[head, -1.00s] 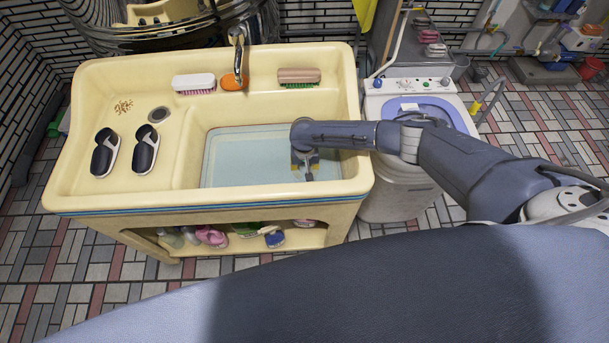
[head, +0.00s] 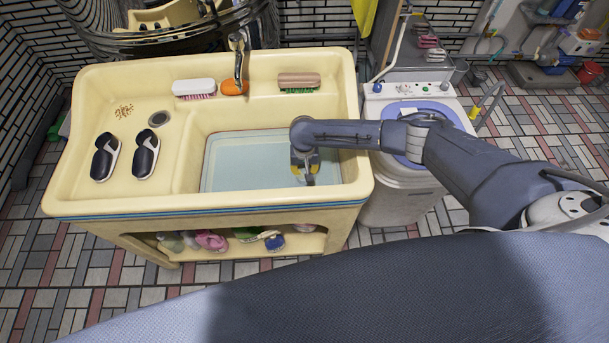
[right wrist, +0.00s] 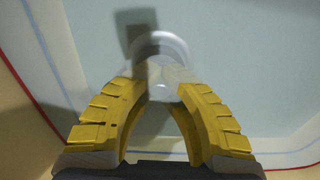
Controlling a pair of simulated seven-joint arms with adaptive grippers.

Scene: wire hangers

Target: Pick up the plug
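The plug (right wrist: 160,46) is a whitish round piece with a small raised knob, seen in the right wrist view over the pale blue basin floor. My right gripper (head: 306,180) points down inside the sink basin, near its right front part. In the right wrist view, its yellow fingers (right wrist: 163,84) curve together and their tips close on the plug's knob. The fingertips partly cover the plug, and I cannot tell whether it touches the floor. In the head view the plug cannot be made out. My left gripper is not in view.
The cream sink (head: 75,190) has walls around the basin (head: 240,165). Dark slippers (head: 105,155) lie on its left ledge, and brushes (head: 194,88) (head: 299,82) along the back. The faucet (head: 239,55) hangs over the back. A washing machine (head: 395,185) stands at right.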

